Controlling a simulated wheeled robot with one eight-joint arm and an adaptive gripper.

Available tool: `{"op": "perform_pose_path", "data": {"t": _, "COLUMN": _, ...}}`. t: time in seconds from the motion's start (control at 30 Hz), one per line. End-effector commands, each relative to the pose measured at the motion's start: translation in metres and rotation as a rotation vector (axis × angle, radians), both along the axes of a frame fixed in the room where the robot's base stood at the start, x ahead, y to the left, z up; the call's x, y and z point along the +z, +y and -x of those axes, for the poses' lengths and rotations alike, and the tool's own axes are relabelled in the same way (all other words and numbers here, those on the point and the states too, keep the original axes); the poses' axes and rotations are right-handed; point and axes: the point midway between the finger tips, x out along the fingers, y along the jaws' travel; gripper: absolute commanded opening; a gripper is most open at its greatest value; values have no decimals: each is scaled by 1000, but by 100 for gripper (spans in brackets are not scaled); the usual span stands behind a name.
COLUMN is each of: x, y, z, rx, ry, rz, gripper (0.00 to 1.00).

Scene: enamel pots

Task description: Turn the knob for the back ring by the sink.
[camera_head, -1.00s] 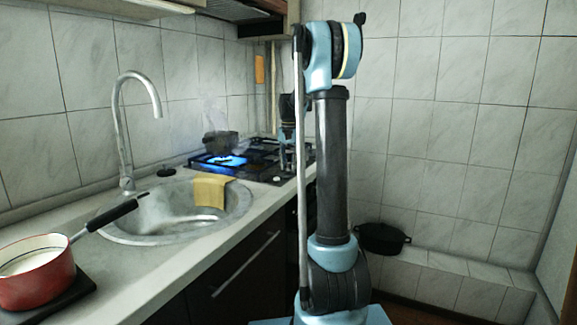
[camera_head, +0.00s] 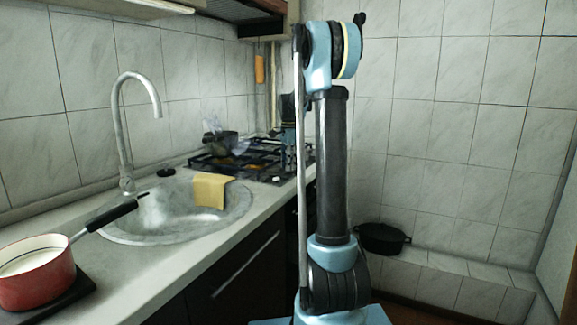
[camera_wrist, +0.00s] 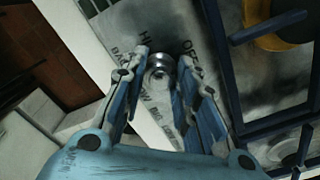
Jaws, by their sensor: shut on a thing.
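The knob (camera_wrist: 159,76) is a small round metal knob on a smudged steel panel, seen in the wrist view. Printed words, among them "HI" and "OFF", surround it. My gripper (camera_wrist: 161,66) is shut on it, one finger on each side; the fingers partly cover the lettering. In the head view the hob (camera_head: 245,160) stands beyond the sink (camera_head: 150,222), and my arm hides its right part and the knob. No blue flame shows on the hob.
A dark pot (camera_head: 222,144) with steam beside it stands at the back of the hob. A yellow cloth (camera_head: 211,190) hangs over the sink rim. A red saucepan (camera_head: 38,275) stands at the front left. A black pan (camera_head: 382,238) lies on the tiled ledge.

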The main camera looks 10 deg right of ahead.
Motion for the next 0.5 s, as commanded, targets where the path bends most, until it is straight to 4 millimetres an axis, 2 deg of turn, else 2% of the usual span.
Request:
{"op": "perform_pose_path", "data": {"t": 0.2, "x": 0, "y": 0, "z": -2, "rx": -85, "ry": -3, "rz": 0, "gripper": 4}}
{"op": "perform_pose_path", "data": {"t": 0.5, "x": 0, "y": 0, "z": -2, "rx": -123, "ry": -4, "rz": -1, "gripper": 4}}
